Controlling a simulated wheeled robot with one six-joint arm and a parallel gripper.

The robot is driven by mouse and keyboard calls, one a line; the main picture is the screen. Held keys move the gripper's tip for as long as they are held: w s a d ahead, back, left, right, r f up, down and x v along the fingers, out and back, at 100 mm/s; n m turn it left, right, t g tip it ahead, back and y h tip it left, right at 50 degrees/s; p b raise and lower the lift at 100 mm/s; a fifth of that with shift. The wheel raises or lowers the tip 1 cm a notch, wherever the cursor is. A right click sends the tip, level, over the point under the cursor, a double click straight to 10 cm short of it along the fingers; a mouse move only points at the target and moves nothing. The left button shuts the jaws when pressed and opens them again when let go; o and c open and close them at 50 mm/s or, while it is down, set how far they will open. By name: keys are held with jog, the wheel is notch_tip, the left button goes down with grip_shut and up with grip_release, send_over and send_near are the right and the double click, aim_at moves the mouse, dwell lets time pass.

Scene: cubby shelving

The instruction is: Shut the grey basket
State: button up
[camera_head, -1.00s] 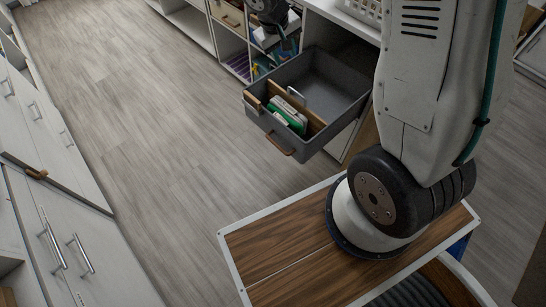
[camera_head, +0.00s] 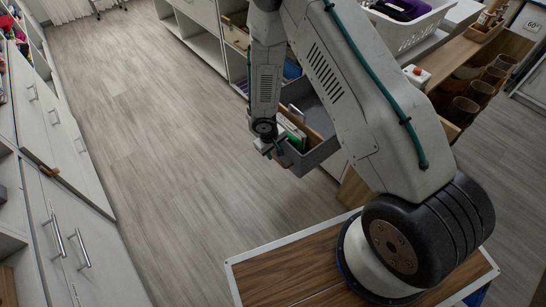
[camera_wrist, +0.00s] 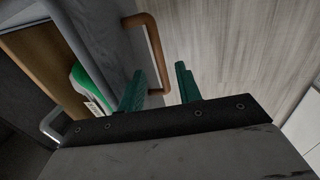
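The grey basket (camera_head: 316,156) is pulled out of the cubby shelving like a drawer, with a wooden divider and a green-and-white item inside. My arm hides part of it in the head view. My gripper (camera_head: 268,150) is at the basket's front. In the wrist view, the two green fingers of my gripper (camera_wrist: 159,68) are apart. The basket's brown handle (camera_wrist: 153,42) shows at their tips, with its near end between them. I cannot tell whether they touch it. The basket's grey front wall (camera_wrist: 100,30) is to the left of the fingers.
The cubby shelving (camera_head: 205,42) runs along the back. A white laundry basket (camera_head: 410,30) stands on top. Drawers and cabinets (camera_head: 60,170) line the left side. The wooden floor (camera_head: 150,130) between is clear. Several brown cups (camera_head: 460,108) stand at the right.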

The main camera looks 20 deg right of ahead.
aim_at(275, 158)
jog(key=shift+w+d+f, duration=0.1)
jog(key=shift+d+f, duration=0.05)
jog(key=shift+f, duration=0.7)
jog(key=shift+d+f, duration=0.1)
jog(key=shift+f, duration=0.75)
jog(key=shift+c, duration=0.3)
